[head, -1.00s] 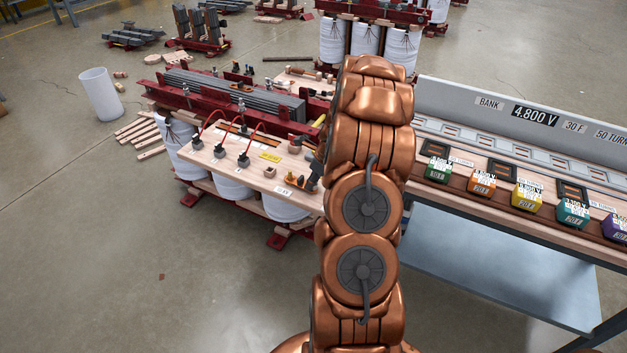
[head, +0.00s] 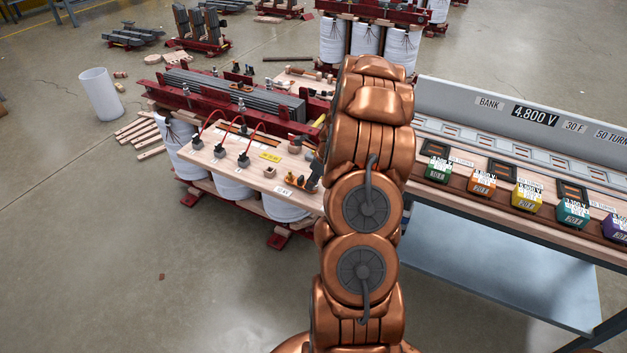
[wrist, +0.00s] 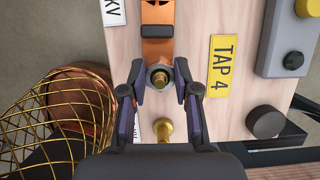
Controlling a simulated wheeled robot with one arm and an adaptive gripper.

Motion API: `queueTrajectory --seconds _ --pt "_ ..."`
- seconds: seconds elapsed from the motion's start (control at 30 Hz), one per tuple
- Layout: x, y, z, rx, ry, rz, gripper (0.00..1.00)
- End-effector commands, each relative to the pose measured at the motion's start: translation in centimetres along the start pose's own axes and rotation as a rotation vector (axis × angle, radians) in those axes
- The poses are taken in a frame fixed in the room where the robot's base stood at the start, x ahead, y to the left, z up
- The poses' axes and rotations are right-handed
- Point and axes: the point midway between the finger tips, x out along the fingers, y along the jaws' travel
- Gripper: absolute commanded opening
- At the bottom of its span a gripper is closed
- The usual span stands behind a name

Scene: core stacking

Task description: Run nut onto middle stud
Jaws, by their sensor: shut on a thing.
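In the wrist view, my gripper (wrist: 159,76) has its two dark, purple-sided fingers closed on either side of a grey hex nut (wrist: 151,85). A brass threaded stud (wrist: 160,77) shows through the middle of the nut, at the lower end of an orange strap (wrist: 157,50). I cannot tell how far down the thread the nut sits. A second brass stud (wrist: 163,130) stands bare between the fingers, closer to the gripper's palm. In the head view, my copper arm hides most of the gripper and the nut.
The wooden board (head: 225,167) carries red leads with black terminals. A yellow TAP 4 label (wrist: 222,65), a black knob (wrist: 266,122) and a grey box (wrist: 285,45) lie right of the gripper. A gold mesh-covered part (wrist: 62,110) is at left. A bench with coloured blocks (head: 527,197) stands right.

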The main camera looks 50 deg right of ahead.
Motion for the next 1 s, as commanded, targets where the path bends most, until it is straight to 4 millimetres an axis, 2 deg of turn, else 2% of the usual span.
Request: queueTrajectory --seconds 1.0 --pt "-0.24 -0.04 0.08 0.171 0.0 -0.063 0.0"
